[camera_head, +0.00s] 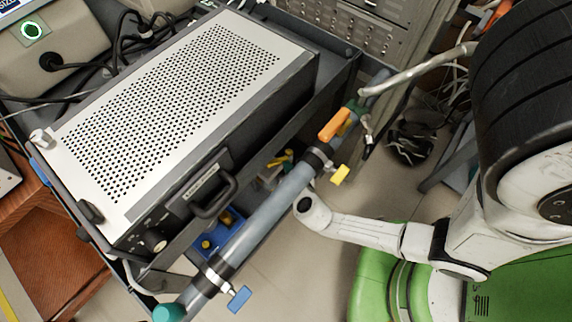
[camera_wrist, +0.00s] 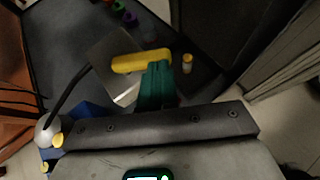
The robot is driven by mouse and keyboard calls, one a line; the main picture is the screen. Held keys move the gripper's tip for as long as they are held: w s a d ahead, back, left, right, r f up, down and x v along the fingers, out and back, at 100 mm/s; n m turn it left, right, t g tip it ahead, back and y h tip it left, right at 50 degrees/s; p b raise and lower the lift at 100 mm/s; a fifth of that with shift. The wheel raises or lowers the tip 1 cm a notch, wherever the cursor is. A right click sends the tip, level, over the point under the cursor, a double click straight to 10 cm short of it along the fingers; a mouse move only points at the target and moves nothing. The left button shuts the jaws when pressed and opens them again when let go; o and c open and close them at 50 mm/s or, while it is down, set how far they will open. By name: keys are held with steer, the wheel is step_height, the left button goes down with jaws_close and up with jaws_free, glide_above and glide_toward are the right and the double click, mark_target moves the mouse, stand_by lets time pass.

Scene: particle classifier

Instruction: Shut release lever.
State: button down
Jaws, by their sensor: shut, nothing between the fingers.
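In the wrist view my gripper (camera_wrist: 157,68) has its green fingers together, with nothing held between them. A yellow bar-shaped handle (camera_wrist: 138,62) lies right at the fingertips, across a grey metal plate (camera_wrist: 115,55). I cannot tell whether the fingers touch it. In the head view a grey-blue tube (camera_head: 268,212) carries an orange handle (camera_head: 335,124), a small yellow handle (camera_head: 340,175) and a blue tab (camera_head: 240,299). Which of these is the release lever is not clear. My white arm reaches to the tube from the right; my fingers are not clearly seen there.
A grey instrument box (camera_head: 205,215) with a perforated top stands on a dark cart beside the tube. In the wrist view, several coloured knobs (camera_wrist: 130,19) sit at the top and a small yellow-capped piece (camera_wrist: 187,63) is right of the fingers.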

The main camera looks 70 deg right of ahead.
steer(key=d+n+t+y+b, duration=0.2)
steer(key=n+b, duration=0.1)
steer(key=shift+w+n+t+y, duration=0.15)
steer(key=shift+n+t+y, duration=0.15)
steer(key=shift+w+a+p, duration=0.35)
steer(key=shift+w+a, duration=0.1)
steer(key=shift+w, duration=0.2)
